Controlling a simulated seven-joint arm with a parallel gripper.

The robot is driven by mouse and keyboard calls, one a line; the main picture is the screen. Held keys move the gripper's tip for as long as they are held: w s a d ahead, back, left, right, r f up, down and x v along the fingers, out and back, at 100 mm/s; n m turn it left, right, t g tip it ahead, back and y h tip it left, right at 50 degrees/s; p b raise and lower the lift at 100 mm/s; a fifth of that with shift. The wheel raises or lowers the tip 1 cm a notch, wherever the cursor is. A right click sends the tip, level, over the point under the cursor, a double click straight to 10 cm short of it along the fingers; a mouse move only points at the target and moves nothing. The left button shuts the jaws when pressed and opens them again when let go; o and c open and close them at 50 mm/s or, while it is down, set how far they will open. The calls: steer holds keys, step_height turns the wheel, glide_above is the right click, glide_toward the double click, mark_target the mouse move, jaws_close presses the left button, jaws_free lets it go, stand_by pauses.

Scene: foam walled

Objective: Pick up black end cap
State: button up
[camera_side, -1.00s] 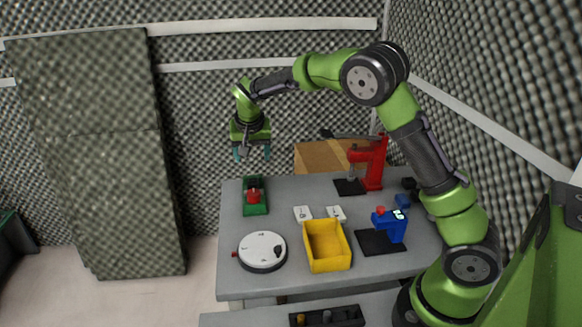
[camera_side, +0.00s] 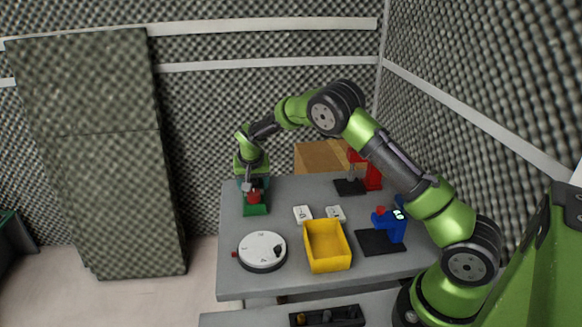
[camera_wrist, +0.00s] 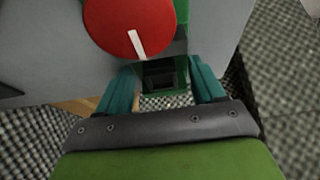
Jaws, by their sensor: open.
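My gripper (camera_side: 253,184) is low over the back left of the table, at the green fixture (camera_side: 256,208) with a red knob (camera_side: 254,197). In the wrist view my gripper (camera_wrist: 164,75) has its two teal fingers apart, with the green fixture between and beyond them. A dark square part (camera_wrist: 160,80) shows in the fixture between the fingers; I cannot tell whether it is the black end cap or a recess. The red knob with a white stripe (camera_wrist: 133,27) is just beyond the fingers. Nothing is visibly held.
A white round dial (camera_side: 262,249) with a small black piece on it, a yellow bin (camera_side: 327,246), two white blocks, a blue device (camera_side: 389,226) and a red press (camera_side: 373,171) share the grey table (camera_side: 232,283). A dark tray (camera_side: 327,316) sits in front.

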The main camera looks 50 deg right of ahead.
steer(key=c, duration=1.1)
steer(key=shift+r, duration=0.1)
